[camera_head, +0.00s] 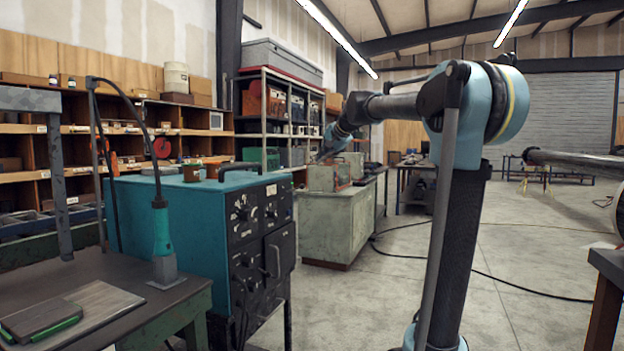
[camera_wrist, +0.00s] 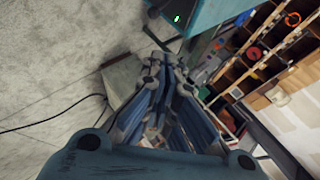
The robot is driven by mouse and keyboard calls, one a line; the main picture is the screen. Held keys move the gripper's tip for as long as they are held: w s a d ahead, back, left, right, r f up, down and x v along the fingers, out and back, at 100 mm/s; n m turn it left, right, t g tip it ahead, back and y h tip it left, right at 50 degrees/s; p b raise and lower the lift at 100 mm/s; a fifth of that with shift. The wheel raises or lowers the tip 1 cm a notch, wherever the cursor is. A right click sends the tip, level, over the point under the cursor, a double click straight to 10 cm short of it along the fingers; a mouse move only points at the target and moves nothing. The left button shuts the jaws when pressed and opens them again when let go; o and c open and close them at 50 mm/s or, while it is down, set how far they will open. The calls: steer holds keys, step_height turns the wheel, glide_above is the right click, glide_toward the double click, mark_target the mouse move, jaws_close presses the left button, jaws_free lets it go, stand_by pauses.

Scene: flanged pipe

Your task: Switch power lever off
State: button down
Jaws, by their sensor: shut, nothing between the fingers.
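I cannot tell which control is the power lever. A corner of the cabinet (camera_wrist: 205,12) shows at the top of the wrist view, with a lit green light (camera_wrist: 177,18). My gripper (camera_head: 322,153) is at the end of my outstretched arm, above and right of the cabinet in the picture and apart from it. In the wrist view my gripper (camera_wrist: 168,66) is shut and empty.
A grey-green cabinet (camera_head: 342,225) stands behind the teal one. A bench (camera_head: 150,310) with a teal-handled tool (camera_head: 161,232) is at front left. Shelves (camera_head: 60,160) line the back wall. A pipe (camera_head: 580,160) enters at right. A cable (camera_head: 480,271) crosses the otherwise open floor.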

steer(key=shift+w+d+r+n+g, duration=0.15)
steer(key=shift+w+r+n+g, duration=0.3)
steer(key=shift+g, duration=0.55)
steer(key=shift+w+d+r+n+g, duration=0.1)
steer(key=shift+w+r+n+g, duration=0.3)
steer(key=shift+g, duration=0.6)
steer(key=shift+a, duration=0.1)
glide_toward(295, 189)
steer(key=w+f, duration=0.1)
steer(key=w+d+f, duration=0.1)
steer(key=f, duration=0.1)
steer(key=shift+w+f, duration=0.15)
steer(key=shift+w, duration=0.25)
steer(key=shift+s+a, duration=0.1)
steer(key=shift+a, duration=0.1)
steer(key=shift+f, duration=0.15)
